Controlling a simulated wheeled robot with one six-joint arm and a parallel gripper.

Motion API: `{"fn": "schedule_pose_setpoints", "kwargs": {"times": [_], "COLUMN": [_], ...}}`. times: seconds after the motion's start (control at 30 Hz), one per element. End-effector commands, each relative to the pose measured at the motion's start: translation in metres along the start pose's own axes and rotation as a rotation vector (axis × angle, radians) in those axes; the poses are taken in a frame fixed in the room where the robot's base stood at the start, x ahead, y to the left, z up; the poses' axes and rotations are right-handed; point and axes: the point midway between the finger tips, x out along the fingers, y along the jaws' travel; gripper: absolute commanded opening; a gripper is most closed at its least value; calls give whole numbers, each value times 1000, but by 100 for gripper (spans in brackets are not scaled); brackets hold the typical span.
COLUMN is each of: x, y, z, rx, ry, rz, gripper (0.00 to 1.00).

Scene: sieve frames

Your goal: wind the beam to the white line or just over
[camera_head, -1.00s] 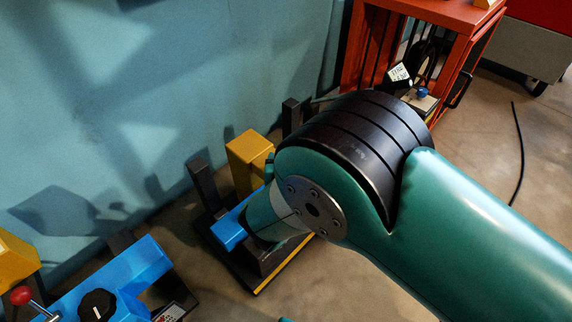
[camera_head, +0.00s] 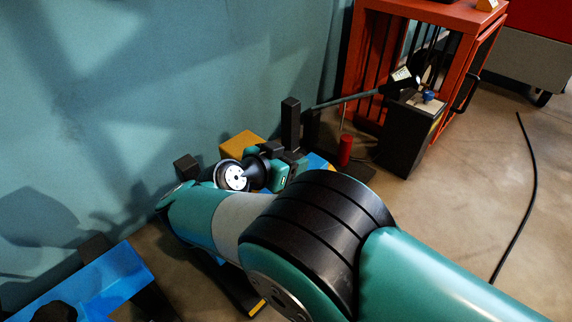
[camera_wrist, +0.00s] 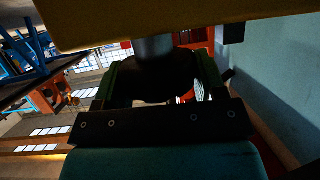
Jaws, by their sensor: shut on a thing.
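In the wrist view my gripper (camera_wrist: 160,64) is shut on a dark round part (camera_wrist: 150,88), with one green finger at each side of it. A short grey shaft (camera_wrist: 153,46) runs from this part up to a yellow body (camera_wrist: 170,18). In the head view the yellow block (camera_head: 240,144) stands by the wall, partly behind my wrist. A dark bar (camera_head: 345,101), perhaps the beam, slopes up to the right from near a black post (camera_head: 290,125) towards a white marked plate (camera_head: 402,76). I cannot make out a white line. My fingertips are unclear in the head view.
A black box (camera_head: 405,138) stands below the plate, with a red cylinder (camera_head: 346,150) to its left. An orange frame (camera_head: 440,12) stands behind. A blue bench (camera_head: 110,278) is at lower left. A black cable (camera_head: 530,190) lies on open floor at right.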

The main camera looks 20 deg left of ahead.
Motion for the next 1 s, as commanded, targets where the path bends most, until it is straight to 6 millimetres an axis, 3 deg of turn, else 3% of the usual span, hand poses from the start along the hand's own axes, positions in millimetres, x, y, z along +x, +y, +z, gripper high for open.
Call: {"fn": "schedule_pose_setpoints", "kwargs": {"times": [0.6,0.63,0.73,1.0], "x": [2,2,2,1], "y": [0,0,0,0], "z": [2,2,1,0], "rx": [8,8,9,10], "ry": [-2,-2,-2,-1], "rz": [29,29,29,30], "gripper": [41,67,90,90]}}
